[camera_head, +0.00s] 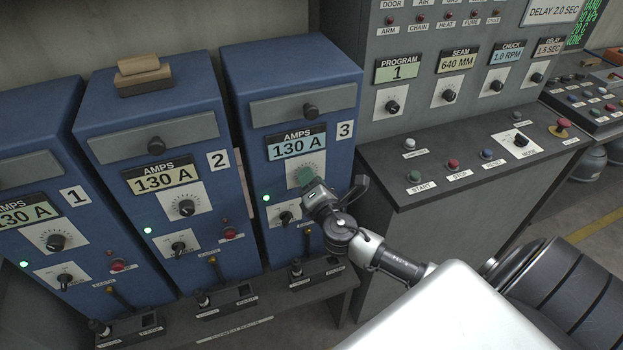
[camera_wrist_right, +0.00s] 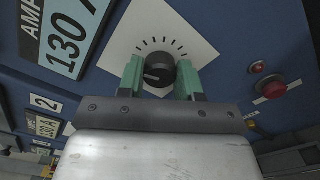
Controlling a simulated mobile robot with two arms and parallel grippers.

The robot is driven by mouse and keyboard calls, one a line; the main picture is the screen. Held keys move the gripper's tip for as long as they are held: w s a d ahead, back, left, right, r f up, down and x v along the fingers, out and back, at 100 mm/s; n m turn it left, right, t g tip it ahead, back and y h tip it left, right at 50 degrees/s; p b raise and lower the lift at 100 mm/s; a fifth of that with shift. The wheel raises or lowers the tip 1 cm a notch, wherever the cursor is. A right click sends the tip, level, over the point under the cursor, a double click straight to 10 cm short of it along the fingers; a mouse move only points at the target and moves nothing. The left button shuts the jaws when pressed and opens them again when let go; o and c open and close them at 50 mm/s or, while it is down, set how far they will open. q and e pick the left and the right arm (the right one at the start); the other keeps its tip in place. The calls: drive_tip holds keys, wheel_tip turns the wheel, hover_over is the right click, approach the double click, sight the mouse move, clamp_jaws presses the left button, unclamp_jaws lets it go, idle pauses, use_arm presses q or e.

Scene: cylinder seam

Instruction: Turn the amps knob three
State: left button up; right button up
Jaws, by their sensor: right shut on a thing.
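Blue power box 3 (camera_head: 240,62) stands at the right end of a row of blue boxes. Its AMPS display (camera_head: 296,143) reads 130 A. In the right wrist view, the black amps knob (camera_wrist_right: 158,70) sits on a white dial plate (camera_wrist_right: 190,45) with tick marks. My right gripper (camera_head: 306,176) is at this dial, and its green fingers hide the knob in the head view. In the right wrist view the right gripper (camera_wrist_right: 160,78) has one finger on each side of the knob and is shut on it. My left gripper is not in view.
A smaller switch (camera_head: 286,217) sits just below the dial. Box 2 (camera_head: 150,100) and box 1 (camera_head: 30,145) stand to the left, each with its own knobs. A grey control console (camera_head: 450,160) with buttons stands close on the right. A red button (camera_wrist_right: 272,89) is near the dial.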

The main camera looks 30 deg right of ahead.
drive_tip(key=shift+f, duration=0.1)
drive_tip(key=o, duration=0.9)
drive_tip(key=shift+b+v, duration=1.25)
drive_tip(key=shift+v, duration=4.15)
drive_tip(key=shift+a, duration=0.1)
